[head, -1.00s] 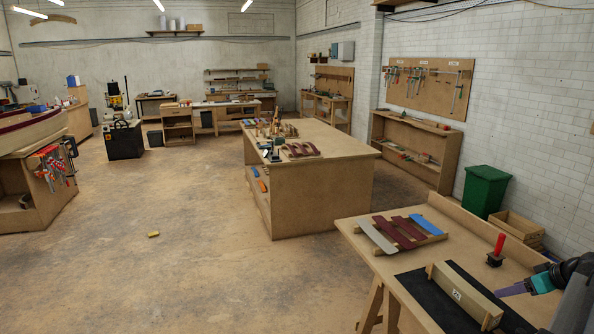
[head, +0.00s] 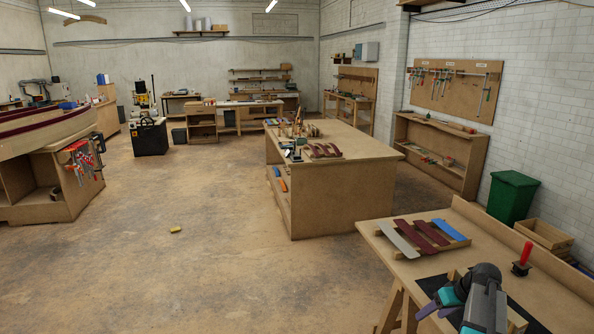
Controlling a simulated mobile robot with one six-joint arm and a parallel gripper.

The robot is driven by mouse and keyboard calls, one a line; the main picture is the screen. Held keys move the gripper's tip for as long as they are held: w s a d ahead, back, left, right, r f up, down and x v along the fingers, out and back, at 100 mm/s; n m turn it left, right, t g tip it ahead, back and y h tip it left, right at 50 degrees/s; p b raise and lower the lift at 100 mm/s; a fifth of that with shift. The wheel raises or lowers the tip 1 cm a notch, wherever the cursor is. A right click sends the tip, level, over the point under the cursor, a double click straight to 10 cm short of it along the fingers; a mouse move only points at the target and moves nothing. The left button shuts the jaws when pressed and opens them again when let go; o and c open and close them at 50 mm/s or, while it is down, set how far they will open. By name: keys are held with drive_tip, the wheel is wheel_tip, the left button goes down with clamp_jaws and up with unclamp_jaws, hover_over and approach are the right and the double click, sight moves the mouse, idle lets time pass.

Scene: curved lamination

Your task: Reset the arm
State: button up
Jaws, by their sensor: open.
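My gripper (head: 438,309), with purple fingers and teal parts, is at the bottom right, over the left part of the near workbench (head: 378,238). It is open and I see nothing between its fingers. My dark and grey arm comes in above the bench and hides much of the black mat (head: 520,316) and most of the curved wooden form on it.
Beside the arm, a rack of grey, dark red and blue strips (head: 431,233) lies on the bench. A red-handled tool (head: 522,260) stands to the right. A green bin (head: 511,198) is behind. A yellow block (head: 176,229) lies on open floor.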

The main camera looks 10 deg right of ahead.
drive_tip(key=w+a+f+g, duration=0.1)
drive_tip(key=a+f, duration=0.4)
drive_tip(key=a, duration=0.7)
drive_tip(key=w+a+f+g, duration=0.2)
drive_tip(key=a+f, duration=0.3)
drive_tip(key=a, duration=0.7)
drive_tip(key=s+a+f+g+h, duration=0.1)
drive_tip(key=s+a+f, duration=0.2)
drive_tip(key=a, duration=0.7)
drive_tip(key=s+a+f+g+h, duration=0.1)
drive_tip(key=s+a+f, duration=0.25)
drive_tip(key=a, duration=0.65)
drive_tip(key=s+f+g+b, duration=0.5)
drive_tip(key=s+f+b, duration=0.5)
drive_tip(key=s+f, duration=1.6)
wheel_tip(320, 180, down, 2)
drive_tip(key=shift+d+f+n, duration=0.1)
drive_tip(key=shift+d+n, duration=0.15)
drive_tip(key=shift+n, duration=0.05)
drive_tip(key=c, duration=0.7)
drive_tip(key=shift+d, duration=0.1)
drive_tip(key=shift+c, duration=0.3)
